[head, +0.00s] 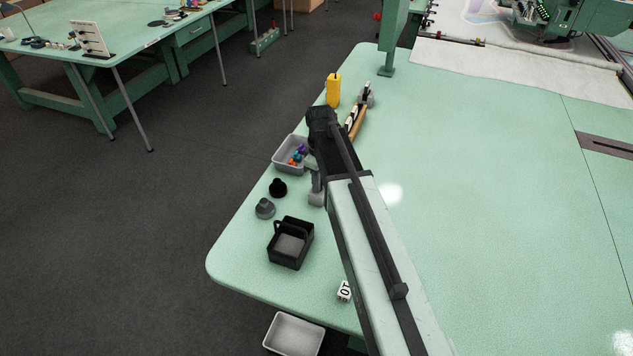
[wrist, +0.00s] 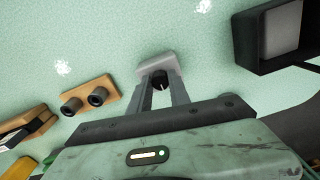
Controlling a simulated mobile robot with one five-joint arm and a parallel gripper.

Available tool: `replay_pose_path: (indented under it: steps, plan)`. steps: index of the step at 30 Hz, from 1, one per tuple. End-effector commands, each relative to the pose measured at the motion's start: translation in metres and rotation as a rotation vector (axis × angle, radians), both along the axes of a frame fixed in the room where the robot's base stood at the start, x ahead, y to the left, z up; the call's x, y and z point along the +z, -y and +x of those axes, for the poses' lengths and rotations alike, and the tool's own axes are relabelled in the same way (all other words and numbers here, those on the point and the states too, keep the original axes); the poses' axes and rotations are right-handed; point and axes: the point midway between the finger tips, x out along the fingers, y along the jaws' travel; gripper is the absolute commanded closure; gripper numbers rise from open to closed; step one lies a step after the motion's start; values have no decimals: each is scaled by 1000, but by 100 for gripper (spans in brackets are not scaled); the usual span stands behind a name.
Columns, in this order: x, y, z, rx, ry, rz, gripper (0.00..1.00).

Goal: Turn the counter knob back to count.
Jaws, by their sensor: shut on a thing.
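The counter is a small light grey block (wrist: 155,64) on the green table, at the top centre of the wrist view. Its round black knob (wrist: 159,79) faces me and carries a thin pale pointer line, close to upright in the picture. My gripper (wrist: 161,84) has one finger on each side of the knob and is shut on it. In the head view the counter (head: 316,199) shows only in part, beside my arm. My gripper (head: 316,180) is just above it there, and the knob is hidden. Any marks on the counter's face cannot be read.
A black basket (head: 277,255) stands close by, with a grey knob-like piece (head: 264,209) and a black one (head: 278,188) nearby. A tray of coloured bits (head: 280,163) and a yellow bottle (head: 333,90) stand farther back.

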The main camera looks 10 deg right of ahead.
Motion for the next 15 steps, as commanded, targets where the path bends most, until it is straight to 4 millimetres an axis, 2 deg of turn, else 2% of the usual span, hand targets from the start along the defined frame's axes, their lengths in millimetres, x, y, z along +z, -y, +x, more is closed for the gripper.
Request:
replay_pose_path:
  steps: [11,12,14,15]
  plan:
    - [0,0,3,4,9,0,100]
    - [0,0,3,4,8,0,71]
    - [0,0,2,4,7,0,55]
    - [0,0,2,3,6,0,55]
